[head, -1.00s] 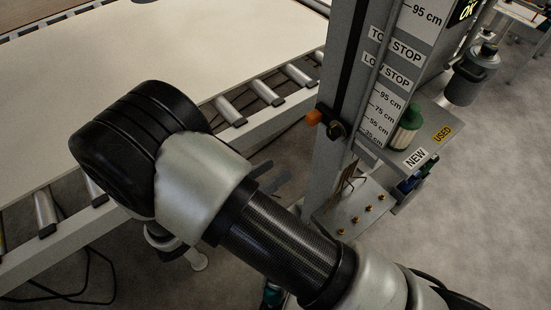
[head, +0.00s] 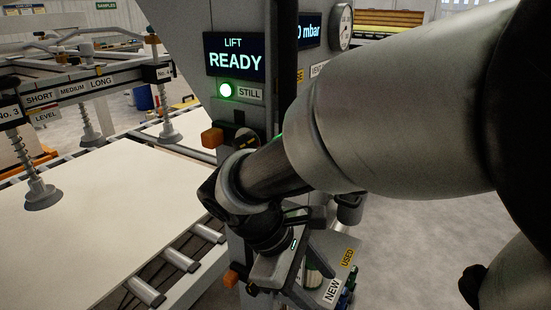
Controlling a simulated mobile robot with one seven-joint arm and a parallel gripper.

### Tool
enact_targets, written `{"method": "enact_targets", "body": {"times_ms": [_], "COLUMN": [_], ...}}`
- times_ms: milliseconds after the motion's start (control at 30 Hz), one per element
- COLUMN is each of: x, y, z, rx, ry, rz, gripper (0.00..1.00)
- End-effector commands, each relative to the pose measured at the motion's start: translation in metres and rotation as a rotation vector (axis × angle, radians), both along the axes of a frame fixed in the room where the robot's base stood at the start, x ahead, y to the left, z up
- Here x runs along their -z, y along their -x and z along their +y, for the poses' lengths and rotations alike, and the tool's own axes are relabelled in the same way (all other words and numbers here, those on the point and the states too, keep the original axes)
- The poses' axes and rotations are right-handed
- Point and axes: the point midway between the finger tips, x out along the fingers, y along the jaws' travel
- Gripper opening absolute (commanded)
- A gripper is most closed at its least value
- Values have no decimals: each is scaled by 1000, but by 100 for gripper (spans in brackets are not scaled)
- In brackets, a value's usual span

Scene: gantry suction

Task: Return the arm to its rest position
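My arm comes in from the right in the head view and bends down in front of the grey lift column (head: 208,112). My gripper (head: 290,282) hangs at the arm's end, low in front of the column and beside the small shelf marked NEW and USED (head: 340,268). Its fingers are dark and partly lost against the parts behind them, so their opening is unclear. I see nothing clearly held in it. The column's screen (head: 235,56) reads LIFT READY, and a green lamp (head: 226,90) glows beside the word STILL.
A pale board (head: 100,215) lies on the roller conveyor (head: 180,260) at left. A suction frame (head: 85,75) with several cups hangs above it. An orange knob (head: 212,138) sticks out from the column. A gauge (head: 342,27) is at the top. Grey floor (head: 400,245) is open at right.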

Motion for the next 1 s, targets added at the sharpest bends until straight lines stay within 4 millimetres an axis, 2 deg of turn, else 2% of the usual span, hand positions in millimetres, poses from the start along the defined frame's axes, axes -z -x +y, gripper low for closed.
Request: {"method": "enact_targets", "body": {"times_ms": [33,100,300,433,600,1000], "x": [-23,-42,-96,-122,-137,-138], "y": [5,12,25,28,30,30], "z": [-14,-26,-50,-60,-65,-65], "rx": [124,281,689,859,956,964], "ry": [-97,-223,-542,-683,-769,-776], "rz": [-69,-163,-451,-602,-697,-705], "gripper": [49,49,49,49,49,49]}}
